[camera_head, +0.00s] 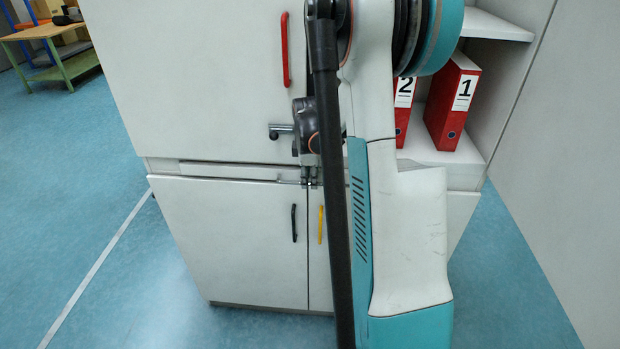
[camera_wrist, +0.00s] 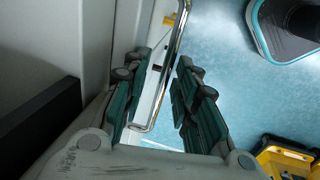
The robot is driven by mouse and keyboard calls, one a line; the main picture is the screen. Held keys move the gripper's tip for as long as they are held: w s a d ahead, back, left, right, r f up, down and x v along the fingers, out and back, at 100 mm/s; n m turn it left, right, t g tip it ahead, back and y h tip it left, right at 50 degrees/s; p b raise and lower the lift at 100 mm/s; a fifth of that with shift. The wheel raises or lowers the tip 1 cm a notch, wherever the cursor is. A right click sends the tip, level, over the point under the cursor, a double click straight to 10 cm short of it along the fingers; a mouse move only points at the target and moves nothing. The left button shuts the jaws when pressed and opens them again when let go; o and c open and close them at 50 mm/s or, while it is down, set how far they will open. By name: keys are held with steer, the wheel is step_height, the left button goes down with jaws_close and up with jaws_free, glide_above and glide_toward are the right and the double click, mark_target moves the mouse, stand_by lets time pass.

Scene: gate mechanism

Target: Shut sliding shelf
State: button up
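The sliding shelf (camera_head: 225,171) is a thin white panel between the upper and lower parts of the white cabinet. A long metal bar handle (camera_head: 240,180) runs along its front. How far the shelf stands out is hard to tell. My gripper (camera_head: 312,180) is at the right part of this bar, partly hidden by my arm. In the wrist view, the gripper (camera_wrist: 166,85) is open, with its dark green fingers apart. The metal bar handle (camera_wrist: 165,72) shows between the fingers, with gaps visible beside it; contact cannot be made out.
A red handle (camera_head: 285,50) is on the upper door. Black (camera_head: 294,223) and yellow (camera_head: 320,224) handles are on the lower doors. Red binders (camera_head: 452,105) stand in an open compartment at right. A workbench (camera_head: 55,55) stands far left. The floor left of the cabinet is clear.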

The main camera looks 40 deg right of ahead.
steer(key=shift+r, duration=0.15)
step_height(320, 180, up, 12)
steer(key=s+a, duration=0.1)
steer(key=shift+s+a+f, duration=0.25)
steer(key=shift+a, duration=0.15)
stand_by(0.4)
